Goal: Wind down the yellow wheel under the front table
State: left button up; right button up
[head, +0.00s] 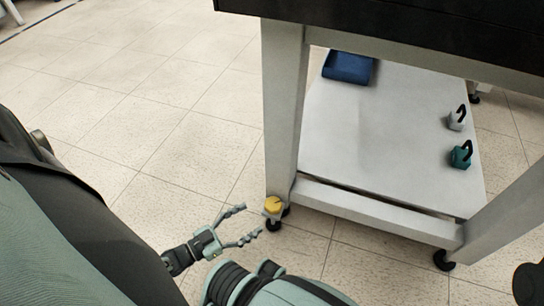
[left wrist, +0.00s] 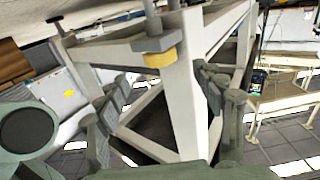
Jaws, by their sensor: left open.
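The yellow wheel (head: 273,205) sits low on the near left leg of the front table (head: 284,110), just above a black caster. My left gripper (head: 251,221) is open and empty beside it, with its two fingers pointing right towards the wheel. In the left wrist view the yellow wheel (left wrist: 159,58) shows on a grey caster mount at the foot of the pale leg. It lies roughly between the open fingers of my left gripper (left wrist: 163,78), a little beyond their tips. No touch is visible. My right gripper is not in view.
The table's lower shelf (head: 385,135) carries a blue tray (head: 348,67), a grey weight-like item (head: 456,119) and a teal one (head: 461,155), both with black hooks. Another caster (head: 443,260) stands at the right. The tiled floor at left is clear.

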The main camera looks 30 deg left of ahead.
aim_at(265, 209)
pick_arm(q)
jog(key=x, duration=0.6)
jog(key=shift+w+d, duration=0.1)
jog(key=shift+w, duration=0.05)
jog(key=c, duration=1.2)
jog(key=shift+o, duration=0.2)
jog(key=shift+w+a+m+g+h+b, duration=0.1)
jog(key=shift+m+g+h+b, duration=0.1)
jog(key=shift+m+h+b, duration=0.25)
jog(key=shift+a+m+g+h+b, duration=0.2)
jog(key=shift+m+h+b, duration=0.15)
jog(key=shift+h, duration=0.2)
jog(key=shift+d, duration=0.1)
jog(key=o, duration=1.2)
jog(key=shift+c, duration=0.2)
jog(key=v, duration=1.2)
